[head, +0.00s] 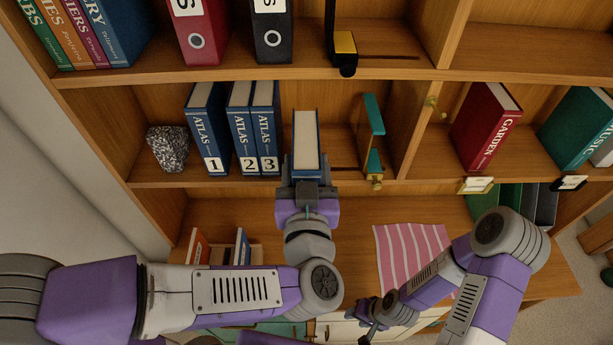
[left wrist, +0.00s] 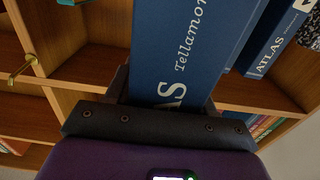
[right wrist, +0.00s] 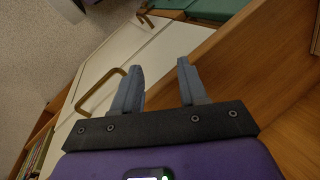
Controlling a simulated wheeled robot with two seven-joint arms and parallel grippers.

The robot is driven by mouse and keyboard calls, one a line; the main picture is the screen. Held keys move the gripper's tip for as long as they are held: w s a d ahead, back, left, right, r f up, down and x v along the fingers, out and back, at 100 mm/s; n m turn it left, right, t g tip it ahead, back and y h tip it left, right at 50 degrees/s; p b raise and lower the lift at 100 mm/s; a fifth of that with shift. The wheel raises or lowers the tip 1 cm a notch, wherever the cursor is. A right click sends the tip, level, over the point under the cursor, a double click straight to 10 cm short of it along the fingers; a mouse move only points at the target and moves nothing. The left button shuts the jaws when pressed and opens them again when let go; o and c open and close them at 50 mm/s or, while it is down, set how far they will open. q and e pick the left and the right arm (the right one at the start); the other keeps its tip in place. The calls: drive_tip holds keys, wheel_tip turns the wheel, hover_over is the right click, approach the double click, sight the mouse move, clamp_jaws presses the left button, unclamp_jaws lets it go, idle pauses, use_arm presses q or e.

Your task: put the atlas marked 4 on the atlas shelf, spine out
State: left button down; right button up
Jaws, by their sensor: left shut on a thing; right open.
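My left gripper (head: 306,182) is shut on a blue atlas (head: 306,137), held in front of the gap between the atlases marked 2 and 3 (head: 253,130) and a green bookend (head: 372,135). Its pale page edges face the head camera. In the left wrist view the blue atlas (left wrist: 185,50) shows white lettering ending "AS" and "Tellamor". Its number is hidden. The atlas marked 1 (head: 207,130) stands left of 2, spine out. I cannot tell how far the held atlas is inside the atlas shelf (head: 345,183). My right gripper (right wrist: 157,70) is open and empty, low at the right.
A speckled stone (head: 168,148) sits at the shelf's left end. An upright divider (head: 407,135) stands right of the bookend. Binders (head: 270,35) stand above. A striped pink cloth (head: 410,255) lies on the desktop below. White drawers with brass handles (right wrist: 100,92) are near my right gripper.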

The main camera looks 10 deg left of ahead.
use_arm(q)
drive_tip(key=w+a, duration=0.3)
drive_tip(key=w, duration=1.3)
drive_tip(key=shift+w+a, duration=0.15)
drive_tip(key=shift+w, duration=0.25)
drive_tip(key=shift+f+b, duration=0.5)
drive_tip(key=shift+f, duration=0.05)
idle(0.4)
drive_tip(key=shift+c, duration=1.6)
unclamp_jaws()
drive_tip(key=shift+s, duration=0.1)
drive_tip(key=s+d, duration=0.1)
drive_tip(key=s, duration=0.6)
drive_tip(key=shift+s+d+f, duration=0.15)
drive_tip(key=shift+s+d, duration=0.05)
